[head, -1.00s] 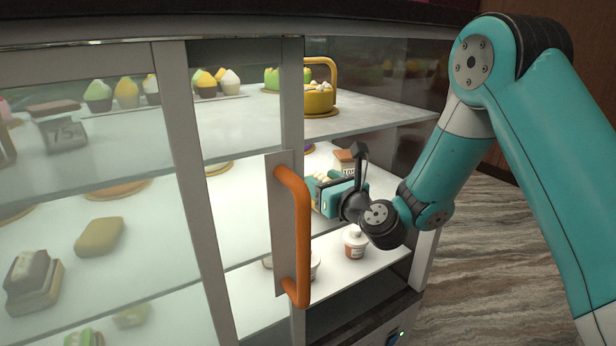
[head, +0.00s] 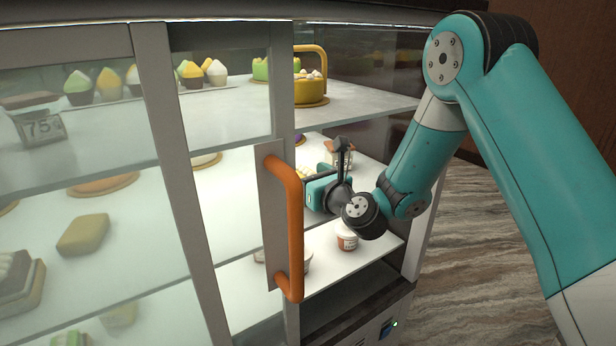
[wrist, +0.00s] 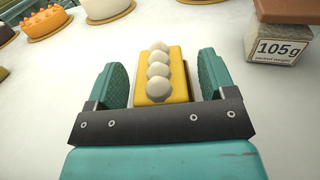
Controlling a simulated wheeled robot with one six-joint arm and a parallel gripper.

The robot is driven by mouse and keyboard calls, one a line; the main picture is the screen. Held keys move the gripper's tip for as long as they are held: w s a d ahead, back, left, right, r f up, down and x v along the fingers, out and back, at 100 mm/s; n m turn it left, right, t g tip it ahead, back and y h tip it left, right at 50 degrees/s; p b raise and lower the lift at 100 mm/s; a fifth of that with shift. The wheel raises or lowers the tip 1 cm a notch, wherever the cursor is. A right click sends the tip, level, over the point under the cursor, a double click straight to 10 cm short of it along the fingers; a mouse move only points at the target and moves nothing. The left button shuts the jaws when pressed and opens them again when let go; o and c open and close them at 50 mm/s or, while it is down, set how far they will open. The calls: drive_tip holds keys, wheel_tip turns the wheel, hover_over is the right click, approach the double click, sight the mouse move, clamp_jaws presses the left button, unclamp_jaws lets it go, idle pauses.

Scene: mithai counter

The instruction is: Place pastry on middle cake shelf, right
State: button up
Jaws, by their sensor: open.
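The pastry (wrist: 174,88) is a yellow block topped with a row of several white balls. In the wrist view it rests on the white middle shelf (wrist: 218,48), between the two teal fingers of my gripper (wrist: 166,82). The jaws are open, with a gap on each side of the pastry. In the head view my gripper (head: 318,190) reaches inside the cabinet at the middle shelf (head: 228,205), behind the door handle. There the pastry is mostly hidden by the gripper and the handle.
An orange cake (wrist: 47,22) and a white cake (wrist: 106,8) stand at the back left. The orange door handle (head: 290,235) is close to the arm.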

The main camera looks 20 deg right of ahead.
drive_tip(key=shift+r, duration=0.3)
drive_tip(key=b+v, duration=1.2)
drive_tip(key=shift+b, duration=0.4)
drive_tip(key=shift+f, duration=0.1)
